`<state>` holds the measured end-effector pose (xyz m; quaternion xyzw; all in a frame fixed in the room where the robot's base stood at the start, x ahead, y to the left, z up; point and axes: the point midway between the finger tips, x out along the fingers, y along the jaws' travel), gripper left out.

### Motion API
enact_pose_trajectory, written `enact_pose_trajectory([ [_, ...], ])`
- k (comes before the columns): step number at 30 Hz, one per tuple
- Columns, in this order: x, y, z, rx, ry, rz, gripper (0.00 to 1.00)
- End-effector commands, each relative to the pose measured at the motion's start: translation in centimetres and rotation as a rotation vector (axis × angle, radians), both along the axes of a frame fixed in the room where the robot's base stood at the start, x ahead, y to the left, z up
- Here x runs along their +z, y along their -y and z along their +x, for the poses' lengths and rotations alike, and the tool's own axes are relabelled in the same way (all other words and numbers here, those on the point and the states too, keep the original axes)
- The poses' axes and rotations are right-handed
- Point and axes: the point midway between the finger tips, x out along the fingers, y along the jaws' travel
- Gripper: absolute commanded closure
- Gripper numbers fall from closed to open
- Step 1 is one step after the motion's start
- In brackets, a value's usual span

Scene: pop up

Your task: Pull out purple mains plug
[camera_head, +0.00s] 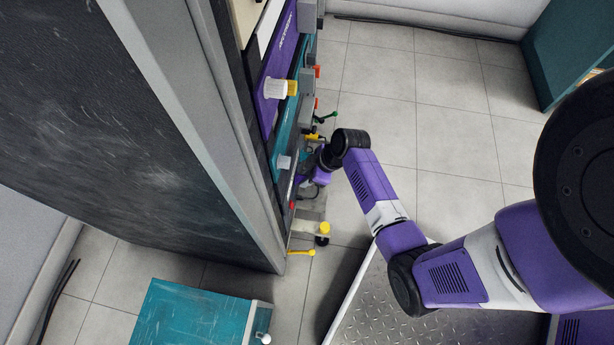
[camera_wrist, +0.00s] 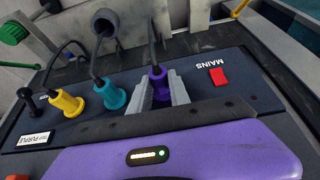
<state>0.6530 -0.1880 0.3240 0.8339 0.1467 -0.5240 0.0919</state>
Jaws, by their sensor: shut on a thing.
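The purple mains plug (camera_wrist: 159,84) stands on a dark panel in the wrist view, with a dark cable rising from its top. My gripper (camera_wrist: 161,90) is shut on it, with one grey finger on each side. The plug's lower end is close to the panel, and I cannot tell whether it is seated in a socket. In the head view my gripper (camera_head: 308,178) is at the front of the tall cabinet, low down, and the plug cannot be made out there.
A teal plug (camera_wrist: 110,96) and a yellow plug (camera_wrist: 66,103) stand left of the purple one. A red switch (camera_wrist: 218,76) marked MAINS lies to the right. A label (camera_wrist: 34,139) reads TEST PURPLE. Knobs and levers protrude from the cabinet (camera_head: 150,120); tiled floor (camera_head: 430,100) is open to its right.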

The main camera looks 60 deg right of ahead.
Motion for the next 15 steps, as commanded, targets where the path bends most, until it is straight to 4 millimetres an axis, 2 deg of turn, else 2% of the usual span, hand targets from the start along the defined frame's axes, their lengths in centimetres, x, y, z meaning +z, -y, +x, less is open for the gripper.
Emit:
enact_pose_trajectory([
  [15, 0.13, 0.27, -0.66, -0.001, 0.001, 0.001, 1.0],
])
